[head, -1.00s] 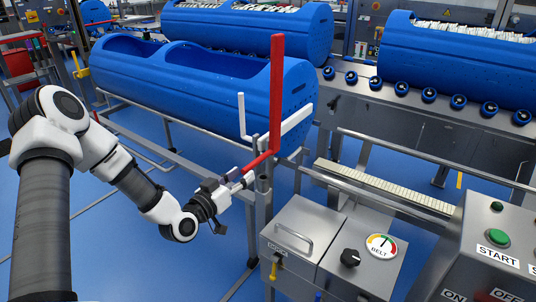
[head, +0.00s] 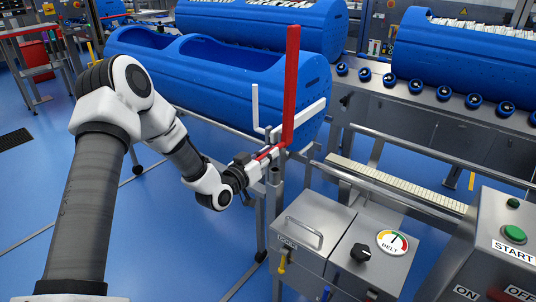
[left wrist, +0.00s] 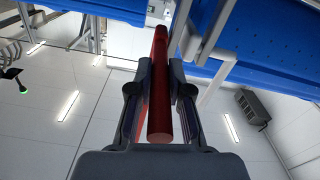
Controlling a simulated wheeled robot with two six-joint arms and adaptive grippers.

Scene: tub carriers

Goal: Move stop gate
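The stop gate is an upright red bar (head: 291,85) with a red handle (head: 266,154) sticking out low toward the left, and pale arms beside a blue tub. My left gripper (head: 262,161) is at the handle, with its fingers either side of it. In the left wrist view the red handle (left wrist: 160,110) lies lengthwise between the two fingers, which look closed against it near their tips. The contact itself is partly hidden. My right gripper is in no view.
A blue tub carrier (head: 215,85) lies just behind the gate. More blue tubs stand on the roller line (head: 440,95). A steel box with a belt dial (head: 392,243) and a start-button panel (head: 510,235) are at the right. Blue floor (head: 40,190) is free at the left.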

